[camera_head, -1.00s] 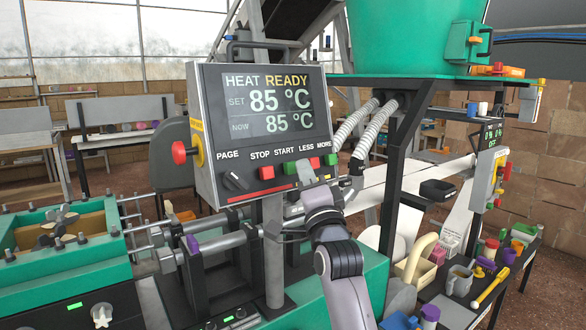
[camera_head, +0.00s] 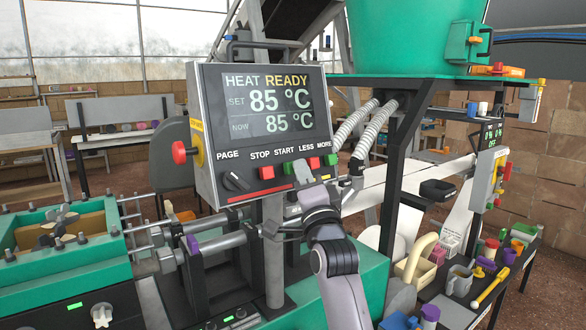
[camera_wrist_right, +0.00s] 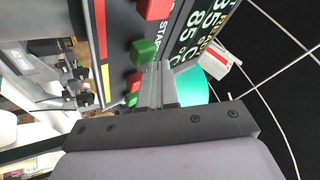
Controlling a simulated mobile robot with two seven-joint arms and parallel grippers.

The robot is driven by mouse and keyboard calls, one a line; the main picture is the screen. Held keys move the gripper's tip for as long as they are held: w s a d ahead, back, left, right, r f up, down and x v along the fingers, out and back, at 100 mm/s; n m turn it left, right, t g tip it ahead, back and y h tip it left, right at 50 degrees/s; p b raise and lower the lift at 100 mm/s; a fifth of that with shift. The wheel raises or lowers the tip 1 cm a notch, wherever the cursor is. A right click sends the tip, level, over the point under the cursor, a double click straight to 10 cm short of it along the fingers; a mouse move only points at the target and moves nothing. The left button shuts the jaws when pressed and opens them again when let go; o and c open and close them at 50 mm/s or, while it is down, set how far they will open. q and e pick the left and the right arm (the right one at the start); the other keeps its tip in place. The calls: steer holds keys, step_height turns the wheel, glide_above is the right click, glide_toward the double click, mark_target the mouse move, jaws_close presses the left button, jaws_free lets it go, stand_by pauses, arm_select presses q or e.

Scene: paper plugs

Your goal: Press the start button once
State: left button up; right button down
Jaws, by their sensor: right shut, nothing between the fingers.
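The grey control box has a row of buttons under its screen. The green start button (camera_head: 289,167) is below the START label, between the red stop button (camera_head: 266,172) and the less button, which my gripper partly covers. My right gripper (camera_head: 302,172) is shut and empty, its tip just right of the start button in the head view. In the right wrist view the green start button (camera_wrist_right: 143,50) is just beyond the shut fingertips (camera_wrist_right: 155,70); a small gap seems to separate them. I cannot see the button pressed in. My left gripper is not in view.
The screen (camera_head: 265,105) reads HEAT READY, set 85 °C, now 85 °C. Metal rods and the green machine lie below; a dark post and ribbed hoses stand right.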

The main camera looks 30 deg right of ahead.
steer(key=shift+w, duration=0.45)
stand_by(0.4)
stand_by(0.3)
steer(key=shift+s+r+p, duration=0.1)
steer(key=shift+s+p, duration=0.35)
steer(key=shift+s, duration=0.4)
steer(key=s, duration=0.1)
steer(key=s+p, duration=0.1)
steer(key=s, duration=0.1)
steer(key=s+r+p, duration=0.1)
steer(key=s, duration=0.1)
steer(key=shift+d+r, duration=0.1)
steer(key=shift+d, duration=0.15)
steer(key=shift+w, duration=0.1)
stand_by(0.4)
